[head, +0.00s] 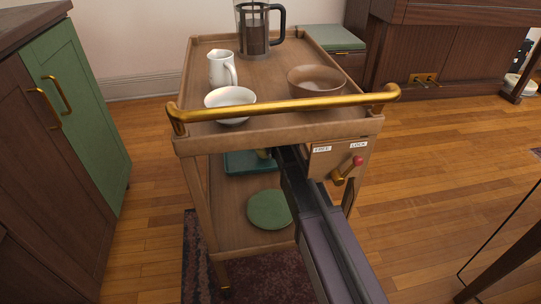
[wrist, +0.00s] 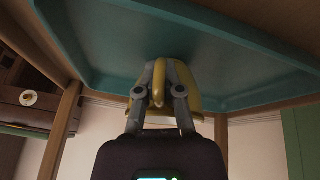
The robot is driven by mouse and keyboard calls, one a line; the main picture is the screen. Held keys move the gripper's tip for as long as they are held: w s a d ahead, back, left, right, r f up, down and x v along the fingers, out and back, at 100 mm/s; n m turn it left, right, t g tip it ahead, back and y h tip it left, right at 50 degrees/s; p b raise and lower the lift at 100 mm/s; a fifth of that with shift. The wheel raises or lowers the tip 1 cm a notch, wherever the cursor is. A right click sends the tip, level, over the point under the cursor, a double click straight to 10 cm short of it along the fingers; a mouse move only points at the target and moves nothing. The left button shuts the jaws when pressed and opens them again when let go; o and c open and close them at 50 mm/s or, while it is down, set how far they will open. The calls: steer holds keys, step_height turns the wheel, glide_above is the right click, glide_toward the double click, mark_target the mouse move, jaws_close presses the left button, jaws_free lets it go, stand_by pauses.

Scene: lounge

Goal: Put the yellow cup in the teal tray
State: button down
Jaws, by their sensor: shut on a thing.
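My gripper (wrist: 160,82) is shut on the yellow cup (wrist: 190,90), with its grey fingers on the cup in the wrist view. The teal tray (wrist: 110,50) spreads behind the cup there, and that view looks upside down. The cup overlaps the tray's floor and near rim in the picture; I cannot tell whether it touches the tray. In the head view the teal tray (head: 240,163) lies under the trolley's top, partly hidden. Only a sliver of the yellow cup (head: 263,153) shows at my arm's end; the fingers are hidden there.
The trolley top (head: 265,76) and its brass rail (head: 285,105) are above my arm. On top stand a white jug (head: 221,69), white bowl (head: 230,98), brown bowl (head: 316,80) and coffee press (head: 253,30). A green round thing (head: 269,209) lies on the lower shelf.

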steer(key=c, duration=0.8)
jaws_free()
steer(key=shift+o, duration=0.2)
steer(key=p+v, duration=1.1)
steer(key=v, duration=0.1)
stand_by(0.4)
